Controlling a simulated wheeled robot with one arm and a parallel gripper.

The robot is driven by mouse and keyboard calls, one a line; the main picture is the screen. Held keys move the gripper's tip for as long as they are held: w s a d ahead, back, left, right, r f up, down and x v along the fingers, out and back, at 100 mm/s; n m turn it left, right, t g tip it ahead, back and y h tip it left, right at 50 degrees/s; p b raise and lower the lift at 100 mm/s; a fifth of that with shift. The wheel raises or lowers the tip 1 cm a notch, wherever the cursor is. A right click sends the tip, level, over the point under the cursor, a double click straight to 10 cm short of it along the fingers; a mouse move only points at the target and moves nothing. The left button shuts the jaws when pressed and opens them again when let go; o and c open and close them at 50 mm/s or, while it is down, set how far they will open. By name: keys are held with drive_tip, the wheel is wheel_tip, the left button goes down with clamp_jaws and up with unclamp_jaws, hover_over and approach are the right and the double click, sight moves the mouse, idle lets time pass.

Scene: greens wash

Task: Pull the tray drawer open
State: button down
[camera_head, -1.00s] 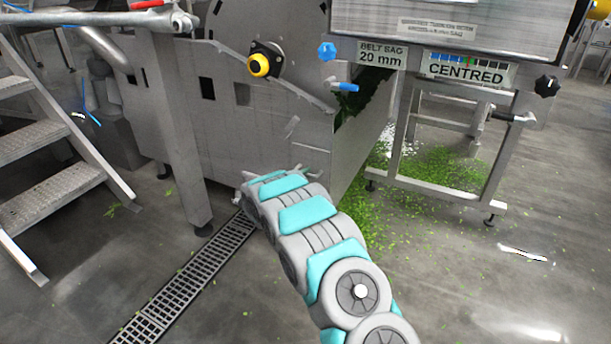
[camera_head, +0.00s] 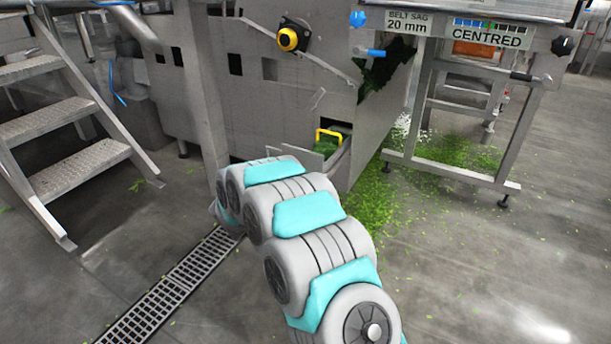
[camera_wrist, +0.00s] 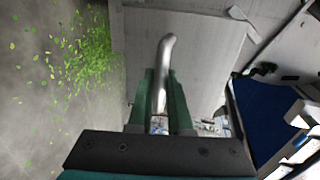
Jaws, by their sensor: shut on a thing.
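The tray drawer (camera_head: 342,157) stands partly out of the lower front of the steel machine in the head view. A yellow handle (camera_head: 330,133) and green matter show inside its opening. In the wrist view a bent silver metal handle (camera_wrist: 165,60) runs between the two green fingers of my gripper (camera_wrist: 164,88). The fingers are shut on that handle. In the head view my arm hides the gripper, the handle and part of the drawer front.
Green leaf scraps (camera_head: 440,205) litter the floor at right. Metal steps (camera_head: 65,125) stand at left, and a floor grate (camera_head: 165,290) runs along the floor. The steel stand (camera_head: 450,175) is at right. Open floor lies at front right.

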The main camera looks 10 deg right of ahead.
drive_tip(key=f+b+v, duration=0.1)
drive_tip(key=v, duration=0.6)
drive_tip(key=shift+s+a+f, duration=0.25)
drive_tip(key=shift+s+f, duration=0.1)
drive_tip(key=shift+s, duration=0.15)
drive_tip(key=c, duration=0.8)
unclamp_jaws()
drive_tip(key=shift+c, duration=0.2)
drive_tip(key=shift+r, duration=0.1)
drive_tip(key=v, duration=0.7)
drive_tip(key=shift+s+a, duration=0.2)
drive_tip(key=shift+s, duration=0.05)
drive_tip(key=shift+w+r, duration=0.1)
